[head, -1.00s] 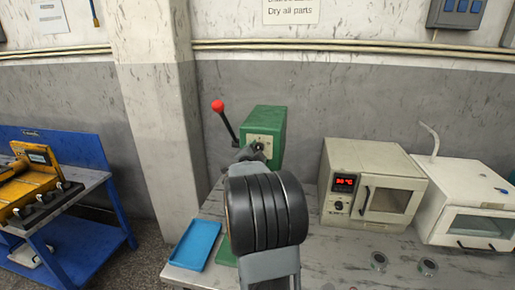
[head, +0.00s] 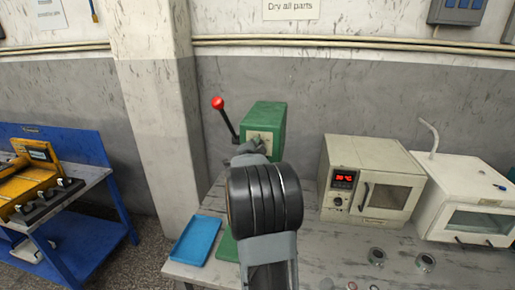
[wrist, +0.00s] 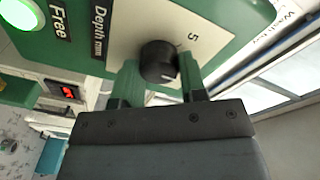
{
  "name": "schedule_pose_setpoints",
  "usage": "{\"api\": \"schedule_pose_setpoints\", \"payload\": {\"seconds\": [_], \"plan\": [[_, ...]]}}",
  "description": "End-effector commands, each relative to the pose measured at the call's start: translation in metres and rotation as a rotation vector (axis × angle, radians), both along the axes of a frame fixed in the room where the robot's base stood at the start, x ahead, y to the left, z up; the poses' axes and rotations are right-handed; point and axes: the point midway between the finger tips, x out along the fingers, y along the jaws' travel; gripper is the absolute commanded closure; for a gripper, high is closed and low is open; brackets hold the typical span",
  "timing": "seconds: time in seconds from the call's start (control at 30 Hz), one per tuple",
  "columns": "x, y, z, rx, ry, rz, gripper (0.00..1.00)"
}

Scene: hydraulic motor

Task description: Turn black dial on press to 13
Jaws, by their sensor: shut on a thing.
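The green press (head: 266,120) stands at the back of the workbench, with a red-knobbed lever (head: 218,103) on its left. In the wrist view, the black dial (wrist: 158,62) sits on the press's cream panel (wrist: 120,28), marked "Depth mm". A "5" shows beside the dial; the other scale numbers are hidden or out of view. My gripper (wrist: 160,78) has a green finger on each side of the dial and is shut on it. In the head view my arm hides the dial and the fingertips. A lit green button labelled "Free" (wrist: 20,12) is on the press.
A blue tray (head: 196,240) lies on the grey workbench (head: 330,262), left of my arm. A cream oven (head: 370,180) with a red display and a white cabinet (head: 475,200) stand to the right. Small round metal parts (head: 425,262) lie at the front right.

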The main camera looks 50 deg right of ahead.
Motion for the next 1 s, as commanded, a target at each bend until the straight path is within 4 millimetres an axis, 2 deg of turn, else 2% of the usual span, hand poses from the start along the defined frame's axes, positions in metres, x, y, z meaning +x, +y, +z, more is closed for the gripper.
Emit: {"api": "schedule_pose_setpoints", "payload": {"seconds": [0.1,0.47,1.0], "plan": [[-0.0001,0.0000,-0.0009,0.002,0.001,0.000,0.85],[-0.0005,0.0001,-0.0054,0.048,-0.076,0.000,0.85],[-0.0010,-0.0004,-0.0066,0.303,-0.484,0.000,0.85]]}}
